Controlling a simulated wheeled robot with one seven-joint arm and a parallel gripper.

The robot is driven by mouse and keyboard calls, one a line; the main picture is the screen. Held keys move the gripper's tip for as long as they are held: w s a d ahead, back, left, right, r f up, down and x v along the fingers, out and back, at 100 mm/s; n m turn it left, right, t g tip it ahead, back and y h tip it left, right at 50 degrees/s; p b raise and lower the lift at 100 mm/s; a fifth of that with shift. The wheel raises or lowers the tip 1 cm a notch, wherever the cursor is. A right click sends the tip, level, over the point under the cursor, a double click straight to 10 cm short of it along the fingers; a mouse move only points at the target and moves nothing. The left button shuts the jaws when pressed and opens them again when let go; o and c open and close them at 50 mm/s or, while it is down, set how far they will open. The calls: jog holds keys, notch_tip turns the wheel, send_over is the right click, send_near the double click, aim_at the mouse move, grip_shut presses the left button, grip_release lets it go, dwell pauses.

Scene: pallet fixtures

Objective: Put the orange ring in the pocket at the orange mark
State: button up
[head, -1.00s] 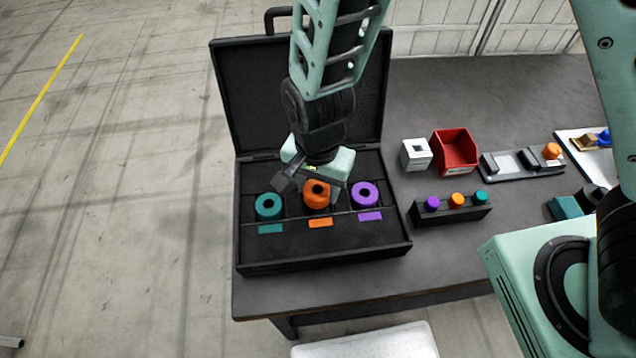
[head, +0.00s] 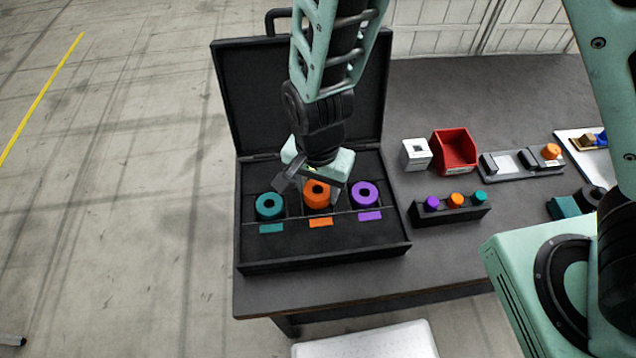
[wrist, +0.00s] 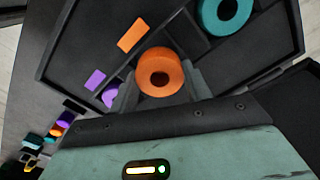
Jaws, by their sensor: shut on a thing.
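The orange ring (head: 317,195) is between the fingers of my gripper (head: 314,190), over the middle part of the open black case (head: 325,255). In the wrist view the ring (wrist: 160,72) sits between both fingertips (wrist: 160,88), with its hole facing the camera. The orange mark (head: 320,222) is a small flat plate just in front of the ring; it also shows in the wrist view (wrist: 132,34). The middle pocket is mostly hidden by the ring and gripper. I cannot tell whether the ring touches the pocket floor.
A teal ring (head: 270,206) sits in the left pocket and a purple ring (head: 365,195) in the right one, close beside my gripper. The case lid (head: 235,95) stands open behind. A black block with coloured knobs (head: 450,212) and a red bin (head: 455,150) are to the right.

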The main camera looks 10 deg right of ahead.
jog(key=shift+f+b, duration=0.55)
jog(key=shift+f, duration=0.4)
dwell(0.5)
jog(key=o, duration=1.1)
jog(key=shift+o, duration=0.2)
jog(key=o, duration=0.4)
jog(key=shift+r, duration=0.15)
notch_tip(320, 180, up, 9)
jog(key=p, duration=0.9)
